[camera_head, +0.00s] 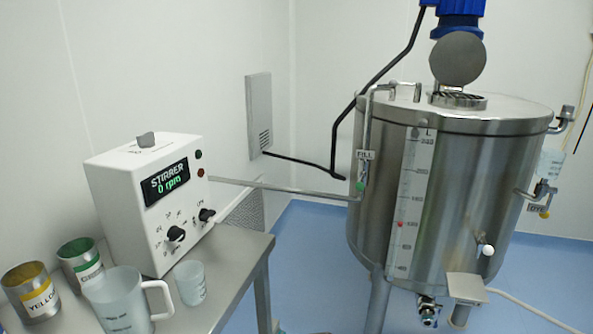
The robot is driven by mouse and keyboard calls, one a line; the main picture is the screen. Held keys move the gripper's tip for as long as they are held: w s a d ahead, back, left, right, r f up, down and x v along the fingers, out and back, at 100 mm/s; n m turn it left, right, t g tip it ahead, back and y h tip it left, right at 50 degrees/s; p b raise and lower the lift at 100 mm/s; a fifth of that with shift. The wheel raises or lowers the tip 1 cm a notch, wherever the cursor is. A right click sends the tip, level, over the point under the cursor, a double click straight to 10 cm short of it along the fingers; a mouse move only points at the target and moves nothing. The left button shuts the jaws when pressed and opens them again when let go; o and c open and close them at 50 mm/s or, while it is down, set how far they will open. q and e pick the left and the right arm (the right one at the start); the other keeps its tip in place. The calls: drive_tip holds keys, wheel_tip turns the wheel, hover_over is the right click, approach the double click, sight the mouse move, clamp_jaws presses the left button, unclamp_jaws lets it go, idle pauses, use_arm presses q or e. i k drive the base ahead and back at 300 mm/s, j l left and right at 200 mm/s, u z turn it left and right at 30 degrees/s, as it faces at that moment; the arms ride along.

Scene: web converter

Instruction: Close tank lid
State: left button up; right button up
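A large steel tank (370,225) stands at the right on legs, with a level scale on its front. Its round lid (458,58) stands up, tilted open, above a grated opening (458,100) on the tank top. Part of the lid is in front of the blue motor (460,20). Neither of my grippers shows in this view.
A steel table (235,265) at the left holds a white stirrer box (150,205) reading 0 rpm, a jug (118,300), a small beaker (190,283) and yellow- and green-labelled cans (30,292). Pipes and valves stick out around the tank. Blue floor (310,255) is clear between table and tank.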

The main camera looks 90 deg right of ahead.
sight(458, 58)
drive_tip(key=z, duration=0.4)
drive_tip(key=i+z, duration=0.15)
drive_tip(key=z, duration=0.2)
drive_tip(key=j+z, duration=0.1)
drive_tip(key=z, duration=0.3)
